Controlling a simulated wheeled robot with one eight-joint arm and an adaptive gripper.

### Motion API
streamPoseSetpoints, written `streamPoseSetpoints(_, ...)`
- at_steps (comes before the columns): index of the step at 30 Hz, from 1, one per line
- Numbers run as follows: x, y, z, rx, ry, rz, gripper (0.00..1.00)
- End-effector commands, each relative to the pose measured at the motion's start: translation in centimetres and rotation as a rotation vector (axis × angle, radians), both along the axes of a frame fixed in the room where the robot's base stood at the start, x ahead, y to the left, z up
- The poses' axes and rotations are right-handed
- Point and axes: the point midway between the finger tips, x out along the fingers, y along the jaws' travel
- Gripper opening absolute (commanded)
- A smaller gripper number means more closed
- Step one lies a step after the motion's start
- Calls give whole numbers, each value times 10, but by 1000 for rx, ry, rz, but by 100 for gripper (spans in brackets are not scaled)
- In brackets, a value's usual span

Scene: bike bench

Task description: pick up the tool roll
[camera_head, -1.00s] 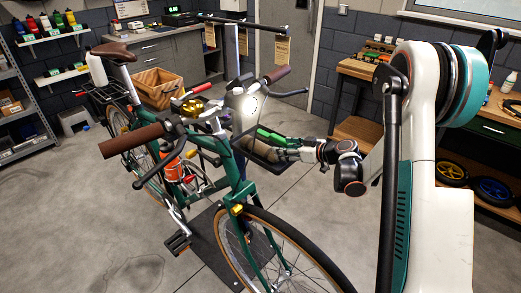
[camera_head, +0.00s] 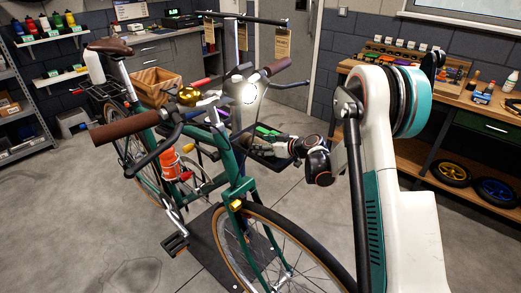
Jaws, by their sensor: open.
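My gripper (camera_head: 279,147) is at the tray behind the bike's handlebar, at the end of my arm reaching in from the right. It is small and partly dark in this view, and its jaws are open. The dark tool tray (camera_head: 266,162) sits on the repair stand, with green-handled items (camera_head: 266,132) at its far side. I cannot clearly make out the tool roll; the gripper and the handlebar cover much of the tray. I cannot tell whether the fingers touch anything.
The green bike (camera_head: 232,165) stands close in front of the tray, its brown grip (camera_head: 125,128) and front wheel (camera_head: 285,250) nearest me. A workbench (camera_head: 420,155) stands at the right. Open floor lies between bike and bench.

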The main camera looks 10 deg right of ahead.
Motion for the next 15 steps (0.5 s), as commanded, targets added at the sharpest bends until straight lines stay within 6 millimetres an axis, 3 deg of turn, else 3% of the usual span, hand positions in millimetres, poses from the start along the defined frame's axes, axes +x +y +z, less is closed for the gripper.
streamPoseSetpoints(6,1,0,0,0,0,0,54)
streamPoseSetpoints(11,1,0,0,0,0,0,18)
streamPoseSetpoints(15,1,0,1,1,1,0,16)
